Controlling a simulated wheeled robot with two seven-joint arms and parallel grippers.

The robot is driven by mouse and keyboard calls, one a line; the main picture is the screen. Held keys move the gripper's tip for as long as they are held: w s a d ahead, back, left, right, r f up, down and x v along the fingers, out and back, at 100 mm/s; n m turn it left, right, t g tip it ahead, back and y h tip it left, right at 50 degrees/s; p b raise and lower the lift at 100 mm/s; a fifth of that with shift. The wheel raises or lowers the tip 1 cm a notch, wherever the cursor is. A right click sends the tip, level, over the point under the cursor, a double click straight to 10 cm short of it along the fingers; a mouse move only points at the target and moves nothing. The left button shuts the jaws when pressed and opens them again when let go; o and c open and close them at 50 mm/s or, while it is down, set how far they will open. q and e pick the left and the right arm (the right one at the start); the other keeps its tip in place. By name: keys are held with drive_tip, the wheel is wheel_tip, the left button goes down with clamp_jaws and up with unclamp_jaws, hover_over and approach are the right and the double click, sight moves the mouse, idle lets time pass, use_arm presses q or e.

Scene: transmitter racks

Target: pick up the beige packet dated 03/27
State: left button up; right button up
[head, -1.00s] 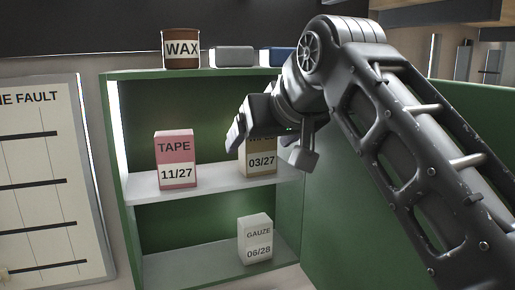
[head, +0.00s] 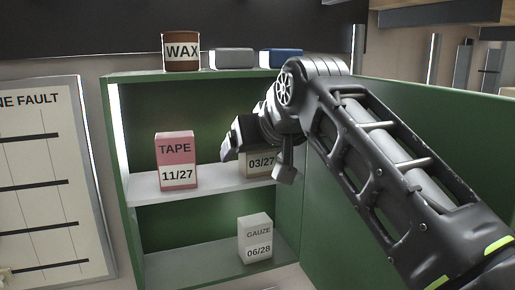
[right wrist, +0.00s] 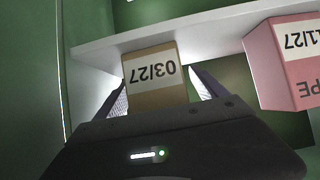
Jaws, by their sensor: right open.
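The beige packet dated 03/27 (head: 261,163) stands on the upper shelf of the green cabinet, partly hidden by my right gripper in the head view. In the right wrist view the packet (right wrist: 153,75) appears upside down, between the two fingers. My right gripper (head: 255,168) is open, with one finger on each side of the packet; I cannot tell whether either touches it. My left gripper is not in view.
A pink TAPE packet (head: 177,160) dated 11/27 stands left on the same shelf (head: 215,184). A white GAUZE packet (head: 255,239) is on the lower shelf. A WAX tin (head: 181,51), a grey box (head: 231,58) and a blue box (head: 281,58) sit on top. The green door (head: 420,130) stands open at right.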

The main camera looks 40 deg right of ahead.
idle(0.4)
drive_tip(key=c, duration=1.5)
drive_tip(key=shift+r, duration=0.1)
drive_tip(key=shift+r, duration=0.85)
drive_tip(key=shift+s+a+r, duration=0.15)
drive_tip(key=shift+a+r, duration=0.05)
drive_tip(key=shift+r, duration=0.65)
drive_tip(key=s+a+b, duration=0.1)
drive_tip(key=s+a, duration=0.2)
drive_tip(key=a, duration=0.1)
drive_tip(key=s+a+b, duration=0.1)
drive_tip(key=s+a, duration=0.3)
drive_tip(key=a, duration=0.1)
drive_tip(key=s+a+b, duration=0.1)
drive_tip(key=s+a, duration=0.3)
drive_tip(key=shift+a, duration=0.35)
